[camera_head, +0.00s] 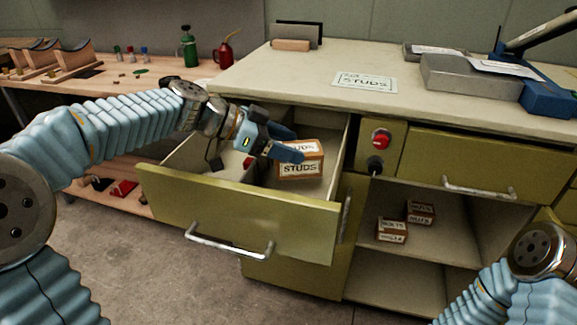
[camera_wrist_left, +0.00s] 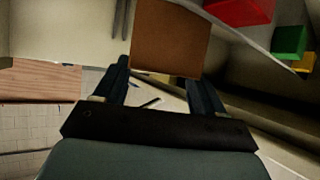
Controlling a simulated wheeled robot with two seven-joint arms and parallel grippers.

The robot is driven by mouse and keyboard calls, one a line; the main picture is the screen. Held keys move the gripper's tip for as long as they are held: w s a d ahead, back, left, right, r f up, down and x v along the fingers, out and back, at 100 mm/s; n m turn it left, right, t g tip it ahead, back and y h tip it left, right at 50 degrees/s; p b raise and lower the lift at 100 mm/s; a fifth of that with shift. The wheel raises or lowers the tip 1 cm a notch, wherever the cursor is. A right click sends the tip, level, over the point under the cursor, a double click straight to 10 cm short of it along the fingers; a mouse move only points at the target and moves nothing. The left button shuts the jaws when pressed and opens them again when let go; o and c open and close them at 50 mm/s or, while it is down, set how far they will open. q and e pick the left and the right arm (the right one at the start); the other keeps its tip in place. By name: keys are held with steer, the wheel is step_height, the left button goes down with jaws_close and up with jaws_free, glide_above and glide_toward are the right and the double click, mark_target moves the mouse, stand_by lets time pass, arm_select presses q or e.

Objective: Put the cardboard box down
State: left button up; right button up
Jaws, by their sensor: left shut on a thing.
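The cardboard box (camera_head: 302,162) is brown with white labels reading STUDS. It is at the open drawer (camera_head: 240,213), inside its outline near the right wall in the head view. My left gripper (camera_head: 293,143) reaches over the drawer from the left and is shut on the box. In the left wrist view the box (camera_wrist_left: 170,38) shows as a plain brown face between the two fingers. I cannot tell whether its underside touches the drawer floor. My right gripper is out of view; only part of the right arm shows at the lower right.
The counter (camera_head: 300,72) above carries a STUDS card (camera_head: 365,82) and grey metal cases. Two small boxes (camera_head: 392,230) sit on the open shelf at the right. A wooden bench (camera_head: 95,82) stands at left. Coloured blocks, one red (camera_wrist_left: 240,10), show in the wrist view.

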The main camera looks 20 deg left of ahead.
arm_select(q)
steer(key=shift+f, duration=2.15)
steer(key=shift+f+b, duration=0.15)
steer(key=shift+b, duration=0.15)
steer(key=o, duration=1.7)
steer(key=shift+r+p, duration=0.35)
steer(key=shift+p, duration=0.15)
steer(key=b+v, duration=0.1)
steer(key=v, duration=0.6)
steer(key=shift+a, duration=0.25)
